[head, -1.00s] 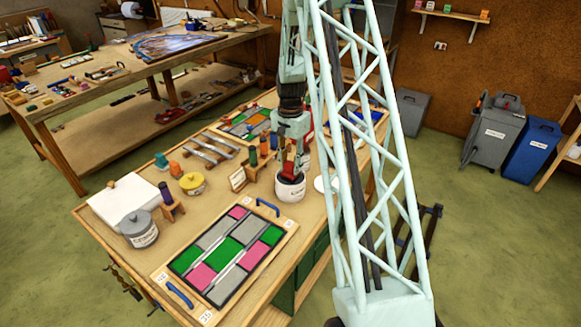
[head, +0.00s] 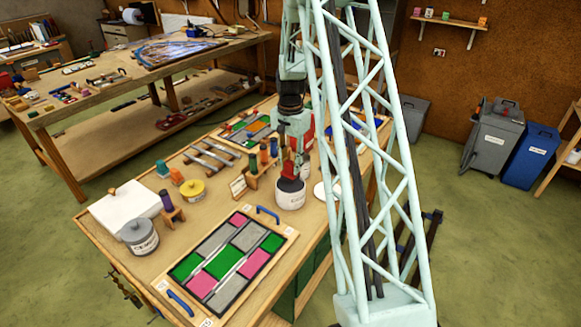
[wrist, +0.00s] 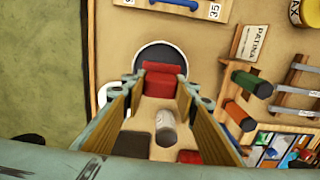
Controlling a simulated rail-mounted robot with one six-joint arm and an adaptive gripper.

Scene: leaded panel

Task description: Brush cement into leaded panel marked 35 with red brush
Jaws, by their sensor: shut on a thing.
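My gripper (head: 288,163) is shut on the red brush (head: 287,171) and points down over the white cement pot (head: 290,197). In the wrist view the brush's red block (wrist: 163,80) lies between the fingertips, over the pot's dark round mouth (wrist: 160,54). The bristles are hidden, so I cannot tell whether they touch the cement. The leaded panel marked 35 (head: 228,262) lies flat in front and to the left of the pot. It has green, pink and grey panes and two blue handles. Its 35 label (wrist: 214,10) shows in the wrist view.
A grey lidded pot (head: 139,236), a white box (head: 125,210) and a yellow tin (head: 192,190) stand left and behind the panel. A rack with coloured handles (head: 258,165) stands close behind the cement pot. Another panel (head: 245,128) lies farther back.

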